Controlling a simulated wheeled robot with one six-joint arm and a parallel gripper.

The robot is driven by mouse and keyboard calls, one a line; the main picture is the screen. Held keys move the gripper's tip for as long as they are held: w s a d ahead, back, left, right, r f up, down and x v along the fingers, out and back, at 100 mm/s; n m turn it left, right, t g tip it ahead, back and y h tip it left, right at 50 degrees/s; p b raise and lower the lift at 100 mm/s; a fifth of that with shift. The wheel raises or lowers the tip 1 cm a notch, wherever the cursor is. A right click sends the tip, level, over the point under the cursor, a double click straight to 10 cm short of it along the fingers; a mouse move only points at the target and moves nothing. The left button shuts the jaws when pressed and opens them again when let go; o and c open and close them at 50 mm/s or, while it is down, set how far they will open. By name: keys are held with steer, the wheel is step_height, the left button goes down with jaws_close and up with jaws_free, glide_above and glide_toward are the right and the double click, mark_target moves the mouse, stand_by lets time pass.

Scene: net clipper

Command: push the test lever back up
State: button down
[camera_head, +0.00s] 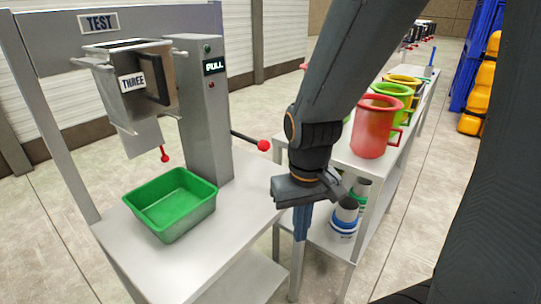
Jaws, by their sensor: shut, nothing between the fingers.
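The test lever (247,139) is a dark rod with a red ball knob (264,145). It sticks out from the right side of a grey post (204,125) and slopes slightly down to the right. The post carries a small display reading "PULL" (214,67). My gripper (300,238) is shut and empty, with blue fingers pointing down. In the picture it is right of and below the knob, apart from it. The depth between them is hard to judge.
A hopper marked "THREE" (132,83) hangs under the "TEST" beam (99,23). A green bin (171,203) sits on the grey table (118,235). A shelf at right holds red (371,128), green and yellow mugs, with cups (344,215) below, near my gripper.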

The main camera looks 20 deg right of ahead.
steer(key=w+a+r+m+t+y, duration=0.15)
steer(key=w+m+t+y, duration=0.6)
steer(key=m, duration=1.45)
steer(key=w+d+r+m+t, duration=0.2)
steer(key=w+d+m, duration=0.5)
steer(key=w+m, duration=0.1)
steer(key=shift+w+d+r+y, duration=0.25)
steer(key=shift+w+d+y, duration=0.15)
steer(key=shift+w, duration=0.3)
steer(key=shift+a+t, duration=0.1)
steer(key=shift+t, duration=0.15)
